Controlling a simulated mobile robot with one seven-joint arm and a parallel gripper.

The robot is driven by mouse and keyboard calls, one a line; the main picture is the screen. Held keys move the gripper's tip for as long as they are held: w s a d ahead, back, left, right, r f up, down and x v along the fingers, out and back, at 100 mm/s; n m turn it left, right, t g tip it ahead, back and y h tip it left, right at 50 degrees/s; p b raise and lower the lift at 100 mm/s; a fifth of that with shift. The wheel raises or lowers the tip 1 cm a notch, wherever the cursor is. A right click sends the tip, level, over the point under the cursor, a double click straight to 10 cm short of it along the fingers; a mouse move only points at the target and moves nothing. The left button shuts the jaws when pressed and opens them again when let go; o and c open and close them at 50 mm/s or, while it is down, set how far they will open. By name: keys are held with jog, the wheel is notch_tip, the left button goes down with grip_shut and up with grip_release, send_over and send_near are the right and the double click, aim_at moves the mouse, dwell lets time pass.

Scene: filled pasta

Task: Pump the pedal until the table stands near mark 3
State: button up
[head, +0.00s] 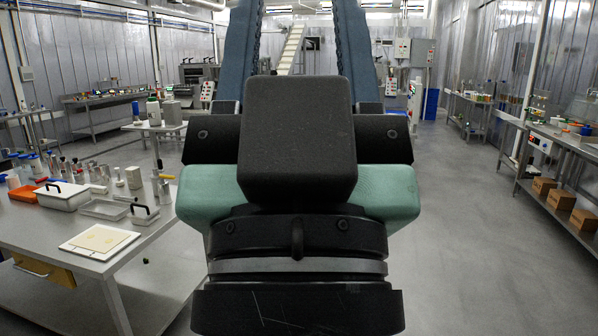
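No pedal and no height scale with a mark 3 can be made out. A small table (143,129) stands at the middle left with containers on it; I cannot tell whether it is the one that the pedal lifts. A larger grey worktable (40,231) stands closer at the left. My gripper is not in view. Dark and teal parts, which look like my own arm, fill the middle and hide much of the floor and room behind.
The larger worktable bears a white lidded box (63,195), a white board (99,241) and several small tools. A long bench (566,143) runs along the right wall, with cardboard boxes (560,199) on its lower shelf. The floor (465,230) at the right is clear.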

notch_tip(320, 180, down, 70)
jog(key=b, duration=7)
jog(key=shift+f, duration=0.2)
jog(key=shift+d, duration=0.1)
